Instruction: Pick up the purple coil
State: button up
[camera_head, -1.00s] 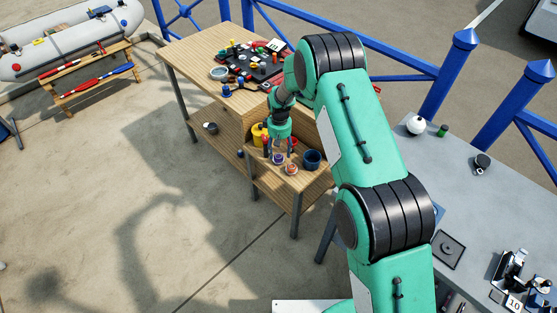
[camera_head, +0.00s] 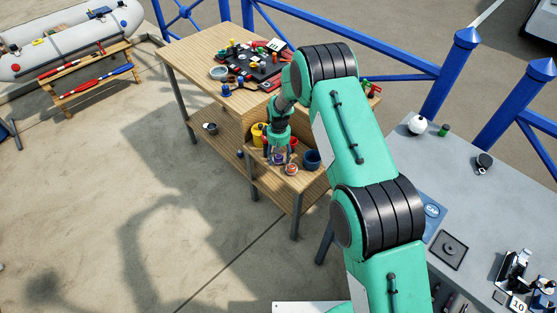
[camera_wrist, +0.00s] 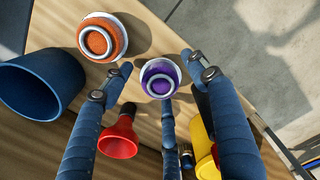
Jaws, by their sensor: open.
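The purple coil (camera_wrist: 160,78), a round purple disc with a pale rim and a pale inner ring, rests on the wooden lower shelf (camera_wrist: 152,118). In the wrist view it lies between the tips of my gripper (camera_wrist: 158,68), which is open with blue fingers spread to its left and right and a further finger below it. No contact with the coil is visible. In the head view the purple coil (camera_head: 278,159) shows small, just under my gripper, near the shelf's front edge.
An orange coil (camera_wrist: 102,38) sits close to the left of the purple one. A dark blue cup (camera_wrist: 40,85), a red funnel-shaped piece (camera_wrist: 118,140) and a yellow container (camera_wrist: 205,155) stand close around my fingers. Concrete floor (camera_wrist: 245,40) lies beyond the shelf edge.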

aim_at(279, 156)
jog(key=c, duration=1.2)
jog(key=shift+o, duration=0.2)
jog(key=shift+r, duration=0.1)
jog(key=shift+r+p, duration=1.05)
jog(key=shift+r, duration=3.85)
